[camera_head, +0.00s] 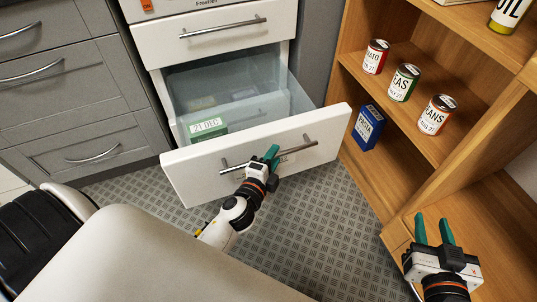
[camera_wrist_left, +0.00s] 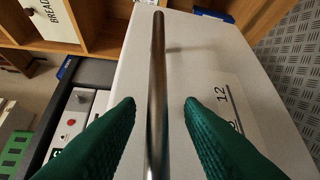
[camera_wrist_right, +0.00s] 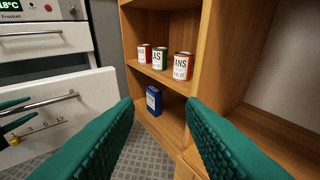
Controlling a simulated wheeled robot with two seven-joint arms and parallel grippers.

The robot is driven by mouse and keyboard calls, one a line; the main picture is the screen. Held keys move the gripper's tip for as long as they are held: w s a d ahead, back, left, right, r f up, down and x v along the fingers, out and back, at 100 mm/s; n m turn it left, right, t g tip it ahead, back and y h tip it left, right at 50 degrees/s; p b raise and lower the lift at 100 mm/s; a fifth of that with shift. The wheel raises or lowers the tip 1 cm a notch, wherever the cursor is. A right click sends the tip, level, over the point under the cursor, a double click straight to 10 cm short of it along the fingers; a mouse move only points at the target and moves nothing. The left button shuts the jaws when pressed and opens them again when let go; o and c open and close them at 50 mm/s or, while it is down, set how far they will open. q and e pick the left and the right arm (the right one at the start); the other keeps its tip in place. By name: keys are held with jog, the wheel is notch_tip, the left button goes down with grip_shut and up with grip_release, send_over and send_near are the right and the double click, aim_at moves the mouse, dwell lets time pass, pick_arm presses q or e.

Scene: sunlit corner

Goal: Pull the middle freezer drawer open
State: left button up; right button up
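The white freezer drawer (camera_head: 190,172) below the top one stands pulled well out, with its clear-walled inside showing. A green box labelled 21 DEC (camera_head: 207,127) lies in it. My left gripper (camera_head: 270,157) is at the drawer's metal bar handle (camera_head: 300,149). In the left wrist view the handle (camera_wrist_left: 158,50) runs between the two green fingers (camera_wrist_left: 160,103), with a gap on each side, so the gripper is open around it. My right gripper (camera_head: 433,229) is open and empty at the lower right, away from the drawer; its spread fingers fill the right wrist view (camera_wrist_right: 160,105).
The upper white drawer (camera_head: 215,35) is shut. Grey cabinets (camera_head: 70,90) stand at the left. A wooden shelf (camera_head: 385,95) with several cans and a blue pasta box (camera_head: 367,128) stands close by the drawer's right end. Grey patterned floor (camera_head: 320,205) is clear in front.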

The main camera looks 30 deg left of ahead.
pick_arm(q)
jog(key=s+r, duration=0.1)
jog(key=s, duration=1)
jog(key=shift+s+d+r, duration=0.3)
jog(key=shift+s+d, duration=0.1)
pick_arm(e)
jog(key=shift+w+a+r+t, duration=0.1)
jog(key=shift+w+r+t, duration=0.05)
jog(key=shift+r+t, duration=0.3)
